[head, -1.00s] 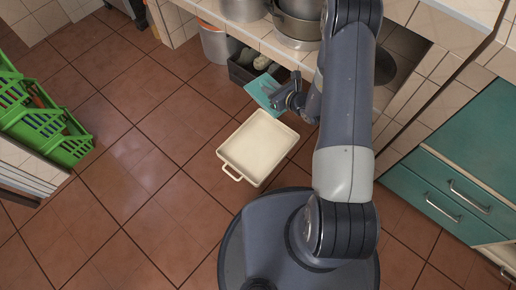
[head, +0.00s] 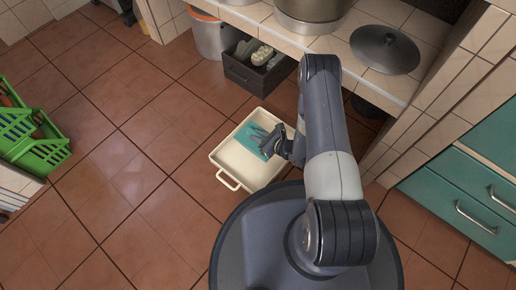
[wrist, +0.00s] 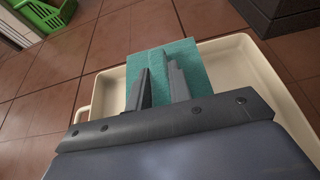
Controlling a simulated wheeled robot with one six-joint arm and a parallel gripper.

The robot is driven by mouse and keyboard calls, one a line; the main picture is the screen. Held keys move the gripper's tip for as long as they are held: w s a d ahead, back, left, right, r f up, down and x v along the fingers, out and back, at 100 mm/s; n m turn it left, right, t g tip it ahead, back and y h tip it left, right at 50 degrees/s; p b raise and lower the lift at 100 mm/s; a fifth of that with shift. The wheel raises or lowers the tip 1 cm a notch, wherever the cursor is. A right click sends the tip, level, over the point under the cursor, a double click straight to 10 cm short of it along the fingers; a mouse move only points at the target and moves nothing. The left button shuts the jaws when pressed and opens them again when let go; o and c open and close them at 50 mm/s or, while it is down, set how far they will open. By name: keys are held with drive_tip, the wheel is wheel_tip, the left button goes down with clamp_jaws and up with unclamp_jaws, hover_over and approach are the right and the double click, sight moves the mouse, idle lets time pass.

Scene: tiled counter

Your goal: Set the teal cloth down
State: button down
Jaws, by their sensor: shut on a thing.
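The teal cloth (head: 251,138) is a flat square held by my gripper (head: 266,147) over the cream tray (head: 230,164). In the wrist view the cloth (wrist: 187,54) lies between and beyond the two fingers of my gripper (wrist: 160,77), with the tray (wrist: 256,75) below and around it. My gripper is shut on the cloth. I cannot tell whether the cloth touches the tray floor. The tray has a handle at its front left and looks otherwise empty.
A dark crate (head: 252,79) with pale items stands behind the tray, beside a grey bucket (head: 209,38). Green crates (head: 40,155) are at the far left. A tiled counter with pots and a lid (head: 385,50) is behind right. The tiled floor left of the tray is clear.

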wheel_tip(320, 180, down, 8)
drive_tip(key=b, duration=0.3)
drive_tip(key=shift+r, duration=0.1)
drive_tip(key=shift+f, duration=0.2)
drive_tip(key=c, duration=1.3)
unclamp_jaws()
drive_tip(key=shift+r, duration=0.1)
